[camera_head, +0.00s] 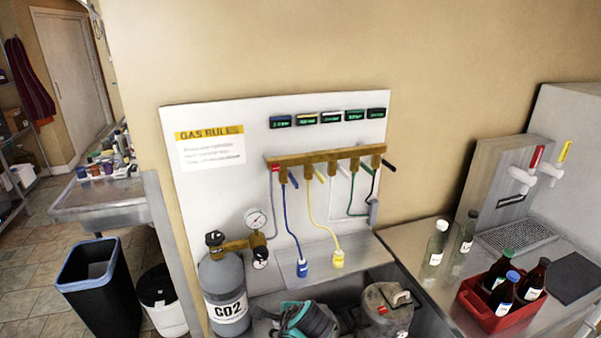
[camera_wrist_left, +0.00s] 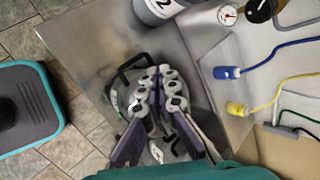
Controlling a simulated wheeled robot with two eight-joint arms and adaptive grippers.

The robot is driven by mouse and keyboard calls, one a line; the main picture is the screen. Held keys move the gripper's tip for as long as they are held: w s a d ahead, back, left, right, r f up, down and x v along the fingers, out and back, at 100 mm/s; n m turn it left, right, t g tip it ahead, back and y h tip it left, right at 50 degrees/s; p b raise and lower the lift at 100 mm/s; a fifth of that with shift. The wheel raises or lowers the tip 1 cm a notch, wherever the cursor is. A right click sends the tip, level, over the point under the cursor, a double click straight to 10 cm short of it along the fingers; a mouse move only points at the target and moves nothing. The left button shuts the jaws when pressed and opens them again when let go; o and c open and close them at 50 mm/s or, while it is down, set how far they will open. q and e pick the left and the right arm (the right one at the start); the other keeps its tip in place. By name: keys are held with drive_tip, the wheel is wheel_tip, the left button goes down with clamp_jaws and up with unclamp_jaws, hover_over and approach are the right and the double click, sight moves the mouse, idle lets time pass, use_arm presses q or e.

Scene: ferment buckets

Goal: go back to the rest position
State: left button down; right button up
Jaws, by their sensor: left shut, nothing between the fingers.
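My left gripper (camera_wrist_left: 158,82) shows in the left wrist view with its fingers together and nothing between them. It is over the steel counter, in front of an object with a black handle that it partly hides. In the head view, a teal and dark part of my left arm (camera_head: 308,320) shows at the bottom edge, left of a grey metal keg (camera_head: 385,308). The gripper's fingers cannot be made out there. My right gripper is in neither view.
A grey CO2 cylinder (camera_head: 224,290) with a gauge stands left of my arm. A red crate (camera_head: 480,312) with bottles stands at right, near beer taps. A black bin (camera_head: 98,295) is at left.

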use_arm(q)
drive_tip(key=s+a+r+n+h+b, duration=0.1)
drive_tip(key=s+a+n+h+b, duration=0.2)
drive_tip(key=s+a+n, duration=0.9)
drive_tip(key=s+n, duration=0.4)
drive_tip(key=n, duration=0.1)
drive_tip(key=shift+a+h, duration=0.3)
drive_tip(key=c, duration=2.3)
unclamp_jaws()
drive_tip(key=shift+s, duration=0.1)
